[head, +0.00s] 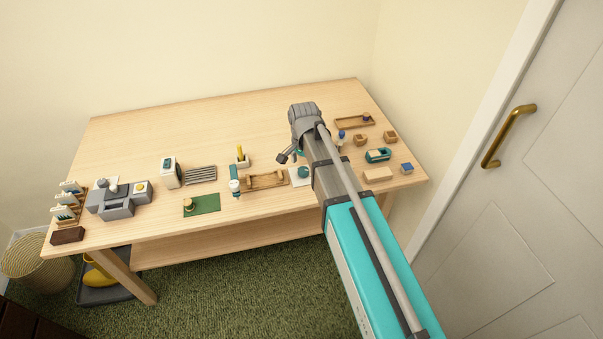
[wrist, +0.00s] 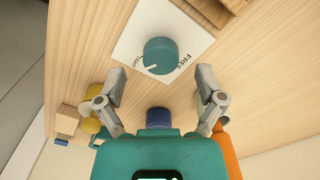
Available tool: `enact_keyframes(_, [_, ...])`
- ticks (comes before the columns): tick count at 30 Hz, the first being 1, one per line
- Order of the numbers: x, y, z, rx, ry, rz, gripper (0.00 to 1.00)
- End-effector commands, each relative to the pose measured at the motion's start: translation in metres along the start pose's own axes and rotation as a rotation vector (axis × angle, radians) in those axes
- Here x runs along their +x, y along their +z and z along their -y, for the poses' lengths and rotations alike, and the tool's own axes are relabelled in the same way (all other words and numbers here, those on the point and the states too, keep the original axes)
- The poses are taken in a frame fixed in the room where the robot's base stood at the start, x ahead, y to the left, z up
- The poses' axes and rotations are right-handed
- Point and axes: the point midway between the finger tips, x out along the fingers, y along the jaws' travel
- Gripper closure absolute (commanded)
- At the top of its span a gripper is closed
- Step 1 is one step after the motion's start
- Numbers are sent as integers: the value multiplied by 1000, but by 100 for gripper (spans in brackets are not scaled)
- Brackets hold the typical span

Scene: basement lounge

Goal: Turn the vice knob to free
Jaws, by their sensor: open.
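The vice knob (wrist: 161,54) is a round teal knob on a white plate (wrist: 136,31). The plate reads FREE on the right and has another small label on the left. The knob's white pointer is at its lower left, towards that left label and away from FREE. In the head view the knob (head: 303,171) sits near the table's front edge, right of a wooden frame (head: 265,180) that looks like the vice. My gripper (wrist: 160,84) is open and empty, its fingers apart and short of the knob in the picture. In the head view my gripper (head: 291,154) is partly hidden by my arm.
Blue (wrist: 159,117), orange (wrist: 227,143) and yellow (wrist: 92,124) things show beyond my fingers in the wrist view. Small wooden boxes and a teal item (head: 378,155) lie right of my arm. A green mat (head: 204,205) lies left. The table's back left is clear.

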Motion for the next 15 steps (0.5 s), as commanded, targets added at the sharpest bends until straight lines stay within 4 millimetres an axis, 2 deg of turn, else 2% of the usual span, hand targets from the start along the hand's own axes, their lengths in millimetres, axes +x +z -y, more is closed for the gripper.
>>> enact_keyframes(1, [7,0,0,0,0,0,12])
enact_keyframes(6, [16,0,0,0,0,0,12])
enact_keyframes(15, [20,0,0,-1,0,0,12])
